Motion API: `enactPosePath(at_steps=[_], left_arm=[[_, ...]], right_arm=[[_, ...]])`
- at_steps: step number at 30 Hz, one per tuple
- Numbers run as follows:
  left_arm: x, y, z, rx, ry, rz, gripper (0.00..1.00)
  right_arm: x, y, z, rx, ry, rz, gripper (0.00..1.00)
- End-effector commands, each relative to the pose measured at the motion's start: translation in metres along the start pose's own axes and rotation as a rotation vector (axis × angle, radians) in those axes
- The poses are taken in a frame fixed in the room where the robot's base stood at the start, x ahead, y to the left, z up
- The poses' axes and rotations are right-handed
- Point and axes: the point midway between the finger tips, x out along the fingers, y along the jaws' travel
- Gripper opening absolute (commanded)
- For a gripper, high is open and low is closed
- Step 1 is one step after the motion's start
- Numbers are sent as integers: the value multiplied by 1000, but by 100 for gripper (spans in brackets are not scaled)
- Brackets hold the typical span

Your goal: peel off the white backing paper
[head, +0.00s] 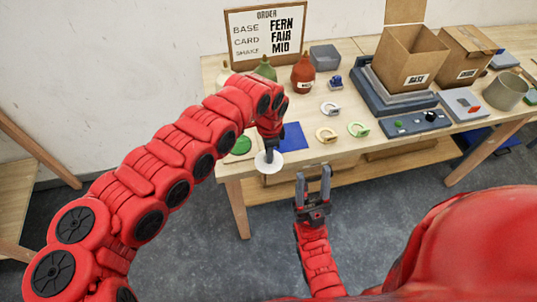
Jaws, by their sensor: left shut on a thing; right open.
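My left gripper (269,148) reaches over the table's front left edge, pointing down, shut on a round white disc (268,164). The disc's white face shows; I cannot tell the backing paper apart from what it may be stuck to. My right gripper (313,174) is open and empty, its two fingers pointing up in the picture, in front of the table edge. It is below and to the right of the disc, apart from it.
A blue square (292,137) and a green disc (241,146) lie near the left gripper. Rings (358,129), a red bottle (303,74), a control panel (415,123) and cardboard boxes (411,58) stand to the right. An order board (265,35) stands behind. Open floor lies in front.

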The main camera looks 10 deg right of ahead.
Motion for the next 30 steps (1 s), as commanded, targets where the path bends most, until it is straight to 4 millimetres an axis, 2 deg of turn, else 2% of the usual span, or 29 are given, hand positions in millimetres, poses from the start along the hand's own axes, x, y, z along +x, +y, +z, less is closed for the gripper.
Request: enactPosePath(at_steps=[22,30], left_arm=[[-33,0,1,-2,0,0,0],[-36,0,1,-1,-1,1,0]], right_arm=[[14,1,-2,0,0,0,50],[14,1,-2,0,0,0,50]])
